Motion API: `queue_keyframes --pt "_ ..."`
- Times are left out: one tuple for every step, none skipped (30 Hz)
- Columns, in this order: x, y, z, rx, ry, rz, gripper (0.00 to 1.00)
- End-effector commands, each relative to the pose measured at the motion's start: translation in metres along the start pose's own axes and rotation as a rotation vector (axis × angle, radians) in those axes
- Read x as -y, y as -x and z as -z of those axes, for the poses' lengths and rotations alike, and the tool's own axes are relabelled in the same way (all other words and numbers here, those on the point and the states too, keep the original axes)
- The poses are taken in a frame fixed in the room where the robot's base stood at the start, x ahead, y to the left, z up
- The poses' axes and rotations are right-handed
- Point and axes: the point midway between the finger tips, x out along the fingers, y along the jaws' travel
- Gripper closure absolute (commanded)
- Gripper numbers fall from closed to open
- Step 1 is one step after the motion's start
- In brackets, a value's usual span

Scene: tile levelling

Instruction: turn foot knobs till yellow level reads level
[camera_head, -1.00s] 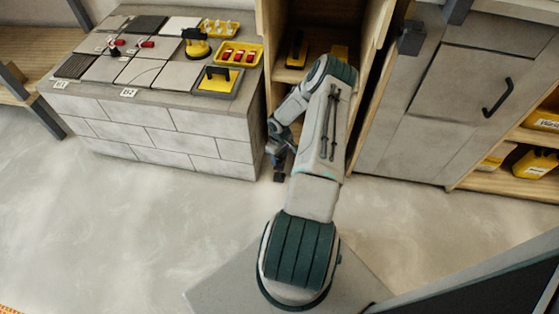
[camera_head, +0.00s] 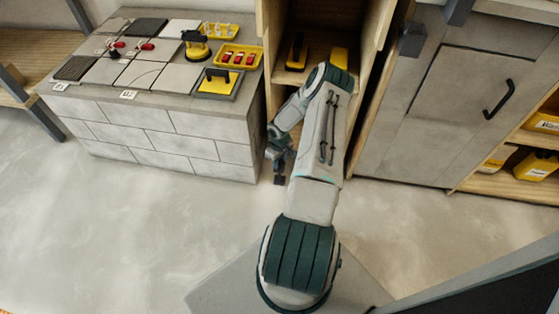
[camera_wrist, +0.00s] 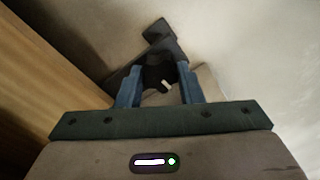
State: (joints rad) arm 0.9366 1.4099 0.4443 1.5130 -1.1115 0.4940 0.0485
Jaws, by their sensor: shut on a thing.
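My gripper (camera_wrist: 160,82) is shut on a dark foot knob (camera_wrist: 157,76) with a small white mark. The knob sits between the two blue fingers in the wrist view, and a dark bracket-like piece (camera_wrist: 160,33) extends beyond it. In the head view my gripper (camera_head: 279,168) is low by the left front corner of the open wooden cabinet (camera_head: 264,25). Two yellow items with dark parts, one at left (camera_head: 296,53) and one at right (camera_head: 339,57), are in the cabinet; I cannot tell which is the level, and no reading is legible. Other feet are not visible.
A grey block bench (camera_head: 165,140) with tiles, yellow trays and a yellow suction lifter (camera_head: 196,47) stands close at the left. A grey door with a black handle (camera_head: 497,98) is at the right. The floor (camera_head: 110,220) in front is clear.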

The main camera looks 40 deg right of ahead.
Motion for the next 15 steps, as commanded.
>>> queue_keyframes --pt "-0.0006 0.0004 0.0007 0.0 -0.014 -0.003 0.89" --pt "-0.0007 0.0005 0.0008 0.0 -0.028 -0.003 0.89" --pt "-0.0012 0.0005 0.0006 0.0 -0.049 -0.004 0.89" --pt "-0.0013 0.0006 0.0009 -0.001 -0.066 -0.004 0.89" --pt "-0.0011 0.0007 0.0013 -0.001 -0.083 -0.005 0.89" --pt "-0.0012 0.0005 0.0009 0.0 -0.111 -0.005 0.89" --pt "-0.0012 0.0004 0.001 0.0 -0.131 -0.005 0.89" --pt "-0.0012 0.0004 0.0011 -0.001 -0.152 -0.005 0.89" --pt "-0.0011 0.0004 0.0011 -0.001 -0.181 -0.005 0.89" --pt "-0.0012 0.0005 0.0012 -0.001 -0.202 -0.005 0.89" --pt "-0.0015 0.0006 0.001 -0.001 -0.223 -0.005 0.89" --pt "-0.0014 0.0006 0.0013 -0.002 -0.251 -0.005 0.89" --pt "-0.0011 0.0006 0.0015 -0.002 -0.272 -0.005 0.89" --pt "-0.0014 0.0004 0.0011 -0.001 -0.291 -0.005 0.89" --pt "-0.0014 0.0003 0.0008 -0.001 -0.317 -0.005 0.89"
